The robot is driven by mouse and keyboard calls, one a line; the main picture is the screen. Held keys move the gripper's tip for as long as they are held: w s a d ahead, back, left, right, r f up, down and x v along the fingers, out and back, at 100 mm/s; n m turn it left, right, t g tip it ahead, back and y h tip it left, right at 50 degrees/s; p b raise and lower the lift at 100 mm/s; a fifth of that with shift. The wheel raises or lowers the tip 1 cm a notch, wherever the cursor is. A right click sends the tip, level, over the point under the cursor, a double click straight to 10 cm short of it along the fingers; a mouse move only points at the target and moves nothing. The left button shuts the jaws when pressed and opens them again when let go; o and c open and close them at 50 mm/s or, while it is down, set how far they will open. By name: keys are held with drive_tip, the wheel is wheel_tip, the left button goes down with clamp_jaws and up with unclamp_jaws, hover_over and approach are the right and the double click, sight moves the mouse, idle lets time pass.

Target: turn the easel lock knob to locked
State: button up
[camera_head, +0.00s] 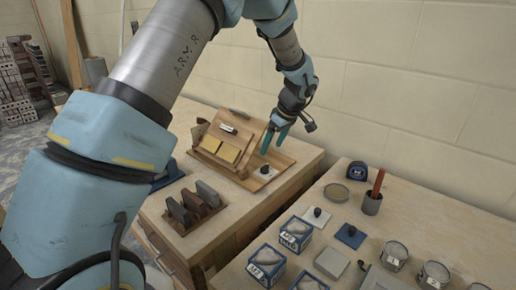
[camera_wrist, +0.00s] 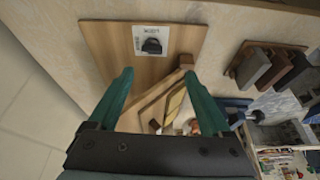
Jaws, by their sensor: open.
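The easel lock knob (camera_wrist: 152,46) is a small black knob on a white label plate (camera_wrist: 139,33), fixed to a wooden base board (camera_wrist: 101,38). In the head view the knob (camera_head: 264,169) sits at the right end of that board, beside the tilted wooden easel (camera_head: 222,142). The plate has small lettering along two sides, too blurred to read, so I cannot tell the knob's setting. My gripper (camera_head: 275,138) is open, with teal fingers pointing down above the board. In the wrist view the gripper (camera_wrist: 158,74) has its fingers apart and the knob beyond their tips, untouched.
Yellow cards (camera_head: 228,152) rest on the easel. A rack of dark blocks (camera_head: 198,200) stands in front of it. The right table holds blue-and-white tubs (camera_head: 296,233), a cup with a red stick (camera_head: 372,201) and several round jars. A block wall (camera_head: 420,60) runs close behind.

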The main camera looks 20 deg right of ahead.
sight(265, 166)
drive_tip(key=p+x, duration=0.1)
drive_tip(key=x, duration=0.2)
drive_tip(key=d+p+x, duration=0.1)
drive_tip(key=p+x, duration=0.1)
drive_tip(key=x, duration=0.2)
drive_tip(key=p+x, duration=0.1)
drive_tip(key=x, duration=0.2)
drive_tip(key=shift+w+d+f+p, duration=0.15)
drive_tip(key=shift+w+f+p, duration=0.15)
drive_tip(key=shift+w, duration=0.2)
clamp_jaws()
